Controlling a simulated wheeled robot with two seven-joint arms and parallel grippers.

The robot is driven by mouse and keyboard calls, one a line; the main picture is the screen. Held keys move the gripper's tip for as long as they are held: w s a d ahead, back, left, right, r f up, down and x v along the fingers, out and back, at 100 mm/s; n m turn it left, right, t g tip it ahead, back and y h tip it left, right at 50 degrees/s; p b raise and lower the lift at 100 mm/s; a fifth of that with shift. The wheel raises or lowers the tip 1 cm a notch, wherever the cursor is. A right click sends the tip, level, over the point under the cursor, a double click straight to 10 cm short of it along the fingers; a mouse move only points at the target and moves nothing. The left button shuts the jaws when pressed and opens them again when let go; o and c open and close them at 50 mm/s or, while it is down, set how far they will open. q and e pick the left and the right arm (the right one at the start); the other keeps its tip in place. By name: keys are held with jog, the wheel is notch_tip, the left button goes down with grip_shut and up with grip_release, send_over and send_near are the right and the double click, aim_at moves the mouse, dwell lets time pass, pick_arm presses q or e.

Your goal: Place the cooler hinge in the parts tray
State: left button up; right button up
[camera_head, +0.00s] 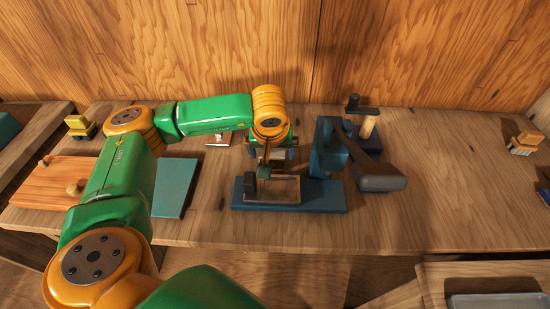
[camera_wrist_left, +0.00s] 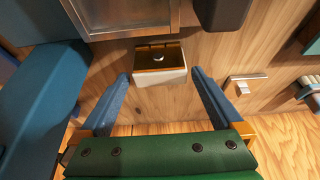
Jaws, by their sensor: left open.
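My left gripper (camera_head: 275,150) is open above the workbench, just behind a blue press; its fingers show on both sides in the wrist view (camera_wrist_left: 158,95). Between and a little beyond the fingertips is a small pale block with a brown top plate and round silver stud (camera_wrist_left: 158,60), perhaps the cooler hinge; I cannot be sure. It touches neither finger visibly. In the head view my gripper mostly hides it. A grey tray (camera_head: 500,302), possibly the parts tray, is cut off at the lower right. My right gripper is not in view.
The blue press (camera_head: 325,150) stands close by, with a metal-rimmed box (camera_head: 288,190) on its base. A small pale piece (camera_head: 217,139) lies to the left. A teal mat (camera_head: 175,188) and orange board (camera_head: 45,185) lie farther left. The bench's right middle is clear.

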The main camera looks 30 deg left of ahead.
pick_arm(q)
jog(key=shift+f, duration=0.45)
jog(key=c, duration=1.4)
